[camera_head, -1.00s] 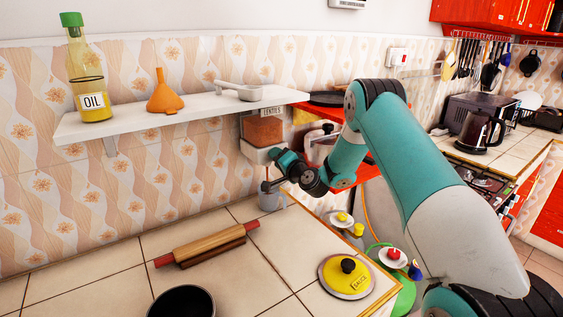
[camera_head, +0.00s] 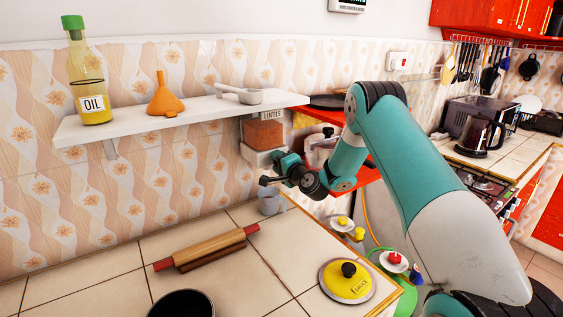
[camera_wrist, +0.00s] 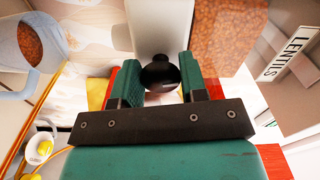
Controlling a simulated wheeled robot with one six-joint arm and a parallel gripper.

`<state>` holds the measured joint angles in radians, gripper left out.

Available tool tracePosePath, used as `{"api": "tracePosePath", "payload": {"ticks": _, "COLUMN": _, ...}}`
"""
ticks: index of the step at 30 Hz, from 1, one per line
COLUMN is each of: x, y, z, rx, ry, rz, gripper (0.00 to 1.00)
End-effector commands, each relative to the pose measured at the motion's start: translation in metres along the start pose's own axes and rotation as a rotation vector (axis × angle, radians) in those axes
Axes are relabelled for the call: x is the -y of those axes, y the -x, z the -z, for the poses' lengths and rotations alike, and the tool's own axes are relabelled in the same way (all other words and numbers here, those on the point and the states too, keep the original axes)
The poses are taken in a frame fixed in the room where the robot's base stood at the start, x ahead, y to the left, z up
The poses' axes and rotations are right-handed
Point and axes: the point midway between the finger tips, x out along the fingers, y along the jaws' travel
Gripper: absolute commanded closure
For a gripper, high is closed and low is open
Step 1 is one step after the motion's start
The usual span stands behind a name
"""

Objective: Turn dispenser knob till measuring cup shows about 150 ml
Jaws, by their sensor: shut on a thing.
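The lentils dispenser (camera_head: 265,133) hangs on the tiled wall below the shelf, with a clear window full of brown lentils. Its label (camera_wrist: 292,55) reads LENTILS in the wrist view. My gripper (camera_wrist: 160,74) is shut on the dark round knob (camera_wrist: 159,73), with one green finger on each side. In the head view my gripper (camera_head: 279,173) sits at the front of the dispenser. The measuring cup (camera_head: 270,204) stands below on the counter corner, partly hidden by my gripper. In the wrist view, brown lentils lie in the cup (camera_wrist: 17,73); no level mark is readable.
A rolling pin (camera_head: 207,248) lies on the tiled counter (camera_head: 105,263), near a yellow sauce lid (camera_head: 347,282) and a dark pot (camera_head: 181,303). The shelf (camera_head: 190,115) above holds an oil bottle (camera_head: 88,80), an orange funnel (camera_head: 165,98) and a scoop (camera_head: 240,94).

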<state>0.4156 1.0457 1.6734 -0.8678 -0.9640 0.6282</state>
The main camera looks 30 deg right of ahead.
Motion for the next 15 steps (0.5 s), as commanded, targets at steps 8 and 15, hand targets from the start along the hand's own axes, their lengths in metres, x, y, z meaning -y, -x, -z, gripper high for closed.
{"api": "tracePosePath", "payload": {"ticks": 8, "x": -0.0017, "y": 0.0007, "z": 0.0007, "rx": -0.002, "ry": 0.001, "rz": -0.003, "gripper": 0.35}}
{"api": "tracePosePath", "payload": {"ticks": 15, "x": -0.0015, "y": 0.0014, "z": -0.0002, "rx": -0.001, "ry": 0.001, "rz": -0.002, "gripper": 0.35}}
